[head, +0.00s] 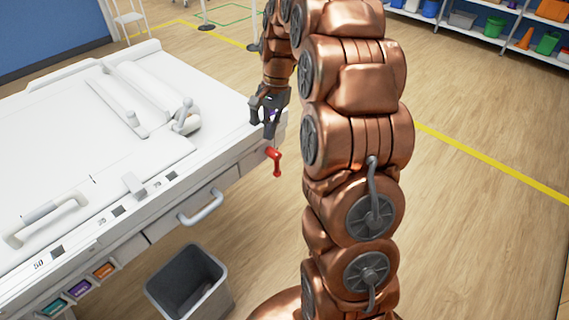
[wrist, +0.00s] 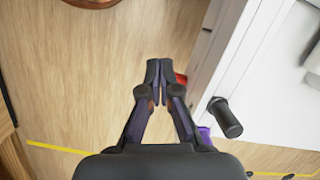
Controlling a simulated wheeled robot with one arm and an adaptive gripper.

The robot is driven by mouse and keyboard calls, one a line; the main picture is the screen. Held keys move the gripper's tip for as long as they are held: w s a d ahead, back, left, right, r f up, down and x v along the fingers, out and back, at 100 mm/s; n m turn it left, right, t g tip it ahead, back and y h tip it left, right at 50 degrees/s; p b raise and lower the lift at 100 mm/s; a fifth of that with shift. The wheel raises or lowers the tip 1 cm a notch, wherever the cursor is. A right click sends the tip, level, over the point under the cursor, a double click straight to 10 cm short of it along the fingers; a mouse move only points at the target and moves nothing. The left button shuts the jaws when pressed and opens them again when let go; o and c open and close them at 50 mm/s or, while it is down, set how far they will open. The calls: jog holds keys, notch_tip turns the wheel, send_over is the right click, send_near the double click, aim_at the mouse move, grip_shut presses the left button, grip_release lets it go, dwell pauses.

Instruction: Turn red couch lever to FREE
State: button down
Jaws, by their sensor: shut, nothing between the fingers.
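The red couch lever (head: 274,161) sticks out from the end of the white couch (head: 225,172) and points downward in the head view. In the wrist view a small part of the red lever (wrist: 181,79) shows just right of the fingertips, the rest hidden behind them. My gripper (head: 270,130) is shut and empty, just above the lever in the head view. In the wrist view my gripper (wrist: 158,62) has its fingertips together beside the couch edge. I cannot tell whether it touches the lever. No FREE marking is readable.
A grey bin (head: 189,283) stands on the floor beside the couch. A white drawer handle (head: 201,207) juts from the couch side. A dark knob (wrist: 226,118) sticks up near my gripper in the wrist view.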

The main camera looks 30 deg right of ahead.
jog(key=w+d+f+m+b, duration=0.1)
jog(key=w+d+f+m, duration=0.2)
jog(key=d+f, duration=0.3)
jog(key=w+d+f+m+b, duration=0.1)
jog(key=w+d+f+m, duration=0.1)
jog(key=d+f, duration=0.4)
jog(key=w+d, duration=0.1)
jog(key=d, duration=0.2)
jog(key=shift+w+m+t+b, duration=0.2)
jog(key=shift+m+t+b, duration=0.2)
jog(key=shift+f, duration=0.2)
jog(key=a+f+p, duration=0.2)
jog(key=a+f, duration=0.4)
jog(key=f, duration=0.3)
jog(key=shift+a+f, duration=0.15)
jog(key=shift+f, duration=0.05)
jog(key=shift+s, duration=0.1)
